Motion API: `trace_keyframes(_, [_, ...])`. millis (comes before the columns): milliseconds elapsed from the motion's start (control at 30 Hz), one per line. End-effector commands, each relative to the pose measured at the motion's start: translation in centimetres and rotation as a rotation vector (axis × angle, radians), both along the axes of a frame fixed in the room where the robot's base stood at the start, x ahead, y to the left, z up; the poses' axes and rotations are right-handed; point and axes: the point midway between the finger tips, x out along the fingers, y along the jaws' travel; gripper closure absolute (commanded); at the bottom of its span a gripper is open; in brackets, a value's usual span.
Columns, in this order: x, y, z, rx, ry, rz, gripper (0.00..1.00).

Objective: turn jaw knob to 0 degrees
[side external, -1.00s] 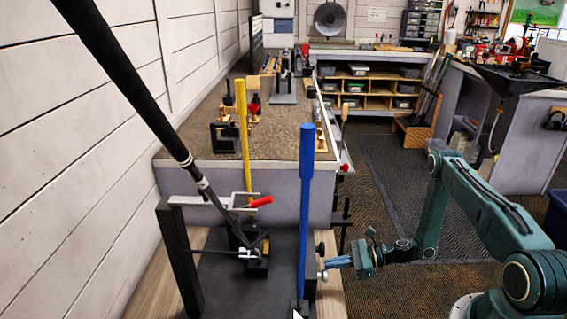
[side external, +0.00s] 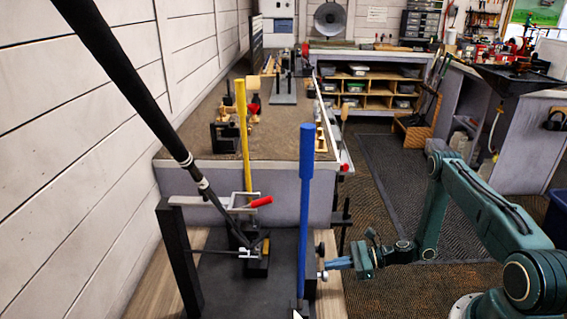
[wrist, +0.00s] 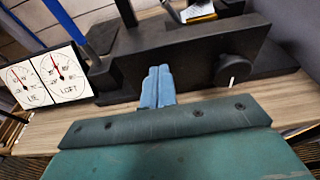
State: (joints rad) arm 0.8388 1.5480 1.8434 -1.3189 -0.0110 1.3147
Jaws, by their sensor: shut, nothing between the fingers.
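A round black knob (wrist: 236,70) with a short white mark near its lower edge sits on the face of a black fixture block (wrist: 190,62) in the wrist view. I take it for the jaw knob. The mark points roughly downward in that picture. My gripper (wrist: 157,80) has its pale blue fingers shut together, with nothing between them. The fingertips are left of the knob and apart from it, in front of the block. In the side view my gripper (side external: 328,264) is at the fixture's right side, close to small knobs (side external: 321,250) there.
Two dials, lie (wrist: 30,87) and loft (wrist: 65,75), stand left in the wrist view. A blue post (side external: 305,210) and a yellow post (side external: 243,135) rise by the fixture. A club with a black grip (side external: 125,85) slants over it.

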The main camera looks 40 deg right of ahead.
Motion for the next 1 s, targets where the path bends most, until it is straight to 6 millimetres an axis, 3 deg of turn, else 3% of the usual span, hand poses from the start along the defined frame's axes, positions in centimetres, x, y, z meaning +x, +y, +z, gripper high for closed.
trace_keyframes(1000, [-1.2,1.2,0.0,-0.001,0.008,0.003,1.0])
